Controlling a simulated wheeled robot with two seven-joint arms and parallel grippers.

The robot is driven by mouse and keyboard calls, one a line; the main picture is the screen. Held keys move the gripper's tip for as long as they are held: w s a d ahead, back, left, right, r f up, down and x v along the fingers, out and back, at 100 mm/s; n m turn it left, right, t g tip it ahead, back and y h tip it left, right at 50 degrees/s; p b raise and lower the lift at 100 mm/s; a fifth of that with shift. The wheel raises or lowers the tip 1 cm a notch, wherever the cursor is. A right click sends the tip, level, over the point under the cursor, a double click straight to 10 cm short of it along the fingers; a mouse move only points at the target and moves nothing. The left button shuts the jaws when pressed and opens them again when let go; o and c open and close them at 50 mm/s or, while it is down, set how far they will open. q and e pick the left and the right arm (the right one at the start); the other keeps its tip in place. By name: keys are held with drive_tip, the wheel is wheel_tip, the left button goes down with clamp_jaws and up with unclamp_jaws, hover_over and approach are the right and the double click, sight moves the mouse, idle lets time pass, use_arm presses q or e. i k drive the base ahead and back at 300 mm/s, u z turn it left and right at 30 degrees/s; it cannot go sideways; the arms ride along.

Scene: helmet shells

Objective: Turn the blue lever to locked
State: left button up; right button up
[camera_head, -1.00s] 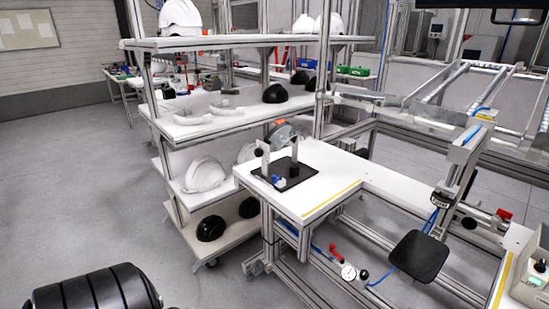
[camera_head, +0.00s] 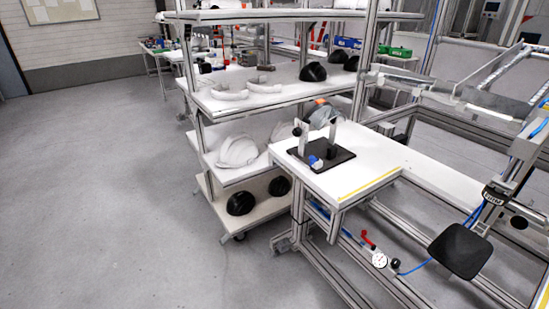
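A small blue part (camera_head: 315,161) sits on the black base plate (camera_head: 338,158) of a fixture on the white workbench (camera_head: 372,166). It may be the blue lever, but it is too small to tell its position. Neither of my grippers is in view.
A shelf rack (camera_head: 262,97) with white and black helmet shells stands left of the bench. Below the bench are a red-handled valve (camera_head: 367,238), a gauge (camera_head: 379,261) and a black pad (camera_head: 460,251). Open grey floor (camera_head: 110,200) lies at left.

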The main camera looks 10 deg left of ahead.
sight(313, 159)
drive_tip(key=z, duration=0.5)
drive_tip(key=i, duration=0.95)
drive_tip(key=u, duration=0.25)
